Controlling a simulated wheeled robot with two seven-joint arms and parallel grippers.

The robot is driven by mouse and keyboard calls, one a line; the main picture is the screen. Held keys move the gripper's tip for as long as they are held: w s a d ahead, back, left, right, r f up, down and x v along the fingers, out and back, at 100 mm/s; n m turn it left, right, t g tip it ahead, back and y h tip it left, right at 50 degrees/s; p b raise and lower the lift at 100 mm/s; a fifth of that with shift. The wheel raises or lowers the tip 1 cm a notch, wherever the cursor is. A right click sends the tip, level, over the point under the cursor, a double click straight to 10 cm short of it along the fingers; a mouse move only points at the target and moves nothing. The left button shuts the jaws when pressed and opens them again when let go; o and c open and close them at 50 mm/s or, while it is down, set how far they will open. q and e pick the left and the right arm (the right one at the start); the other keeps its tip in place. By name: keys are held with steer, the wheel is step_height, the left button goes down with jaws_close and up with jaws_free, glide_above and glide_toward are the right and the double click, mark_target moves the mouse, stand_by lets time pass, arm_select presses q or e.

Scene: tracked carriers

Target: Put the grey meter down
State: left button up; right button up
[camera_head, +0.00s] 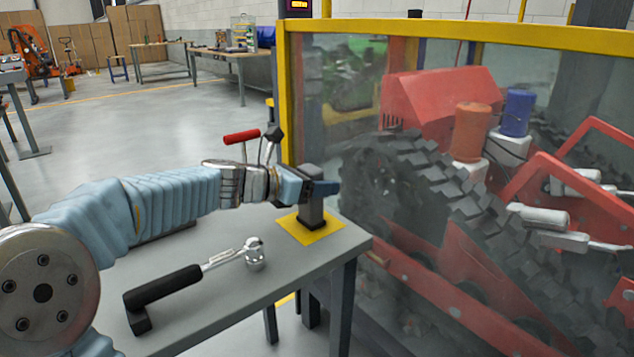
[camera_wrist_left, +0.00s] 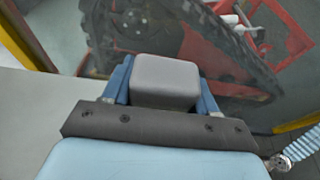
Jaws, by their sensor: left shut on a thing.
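The grey meter (camera_head: 311,208) is an upright block at the far right corner of the grey table. Its lower end is over the yellow square (camera_head: 325,232) and looks to touch it; I cannot be sure that it rests fully. My left gripper (camera_head: 320,187) is shut on the meter's upper part, with blue fingers on either side. In the left wrist view, the meter's grey top (camera_wrist_left: 165,80) sits between the two fingers (camera_wrist_left: 163,92). The fingers and arm hide part of the meter in the head view. My right gripper is not in view.
A black-handled tool with a chrome head (camera_head: 165,288) lies on the table (camera_head: 225,300) nearer me. A red-handled tool (camera_head: 242,136) shows behind my left arm. A clear guard with a yellow frame (camera_head: 285,100) stands just beyond the table, with a red tracked machine (camera_head: 440,95) behind it.

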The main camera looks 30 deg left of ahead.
arm_select(q)
steer(key=o, duration=1.2)
steer(key=shift+s+a+r, duration=0.1)
steer(key=shift+s+r, duration=0.05)
steer(key=v, duration=1.1)
steer(key=shift+s, duration=0.35)
steer(key=shift+r, duration=0.1)
